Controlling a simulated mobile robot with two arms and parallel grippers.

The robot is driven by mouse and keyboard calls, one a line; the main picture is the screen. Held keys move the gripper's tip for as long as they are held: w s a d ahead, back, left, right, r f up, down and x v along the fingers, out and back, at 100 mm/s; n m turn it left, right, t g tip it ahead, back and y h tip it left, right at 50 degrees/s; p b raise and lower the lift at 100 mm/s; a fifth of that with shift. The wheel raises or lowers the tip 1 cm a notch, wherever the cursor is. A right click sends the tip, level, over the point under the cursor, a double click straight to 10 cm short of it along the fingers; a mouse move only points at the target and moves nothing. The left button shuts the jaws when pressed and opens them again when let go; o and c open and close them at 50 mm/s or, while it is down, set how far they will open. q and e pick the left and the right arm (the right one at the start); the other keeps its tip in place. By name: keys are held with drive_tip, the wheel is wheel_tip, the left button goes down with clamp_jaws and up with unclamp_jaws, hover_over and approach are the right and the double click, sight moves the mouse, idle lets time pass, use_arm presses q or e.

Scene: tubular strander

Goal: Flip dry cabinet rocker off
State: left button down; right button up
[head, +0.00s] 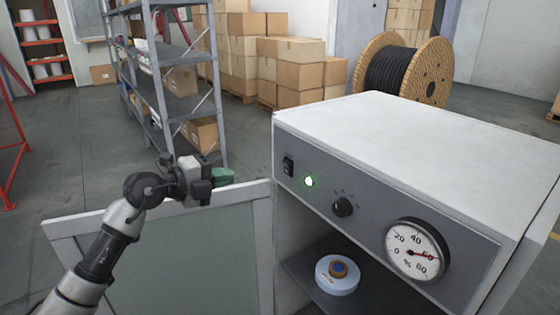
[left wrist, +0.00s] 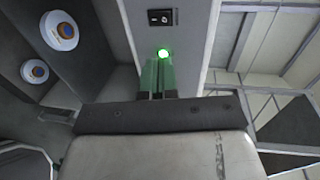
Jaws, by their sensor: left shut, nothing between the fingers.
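The dry cabinet (head: 420,140) is a white box with a grey front panel. A black rocker switch (head: 288,165) sits at the panel's left end, beside a lit green lamp (head: 309,181). In the left wrist view the rocker (left wrist: 160,17) shows beyond the lit lamp (left wrist: 163,53). My left gripper (head: 224,175) has green fingers and is shut and empty, to the left of the rocker and apart from it in the head view. The fingertips (left wrist: 158,70) appear just below the lamp in the wrist view. My right gripper is not in view.
The cabinet's door (head: 170,250) stands open on the left, below my left arm. A black knob (head: 342,206) and a round dial gauge (head: 417,250) are on the panel. A white and blue spool (head: 337,285) lies inside. A metal shelf (head: 165,80) stands behind.

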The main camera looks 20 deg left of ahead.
sight(285, 162)
use_arm(q)
drive_tip(key=x, duration=0.4)
drive_tip(key=p+x, duration=0.1)
drive_tip(key=x, duration=0.3)
drive_tip(key=r+x, duration=0.1)
drive_tip(key=x, duration=0.3)
drive_tip(key=shift+w+d, duration=0.15)
drive_tip(key=shift+d, duration=0.05)
drive_tip(key=shift+w+d, duration=0.45)
drive_tip(key=shift+w, duration=0.1)
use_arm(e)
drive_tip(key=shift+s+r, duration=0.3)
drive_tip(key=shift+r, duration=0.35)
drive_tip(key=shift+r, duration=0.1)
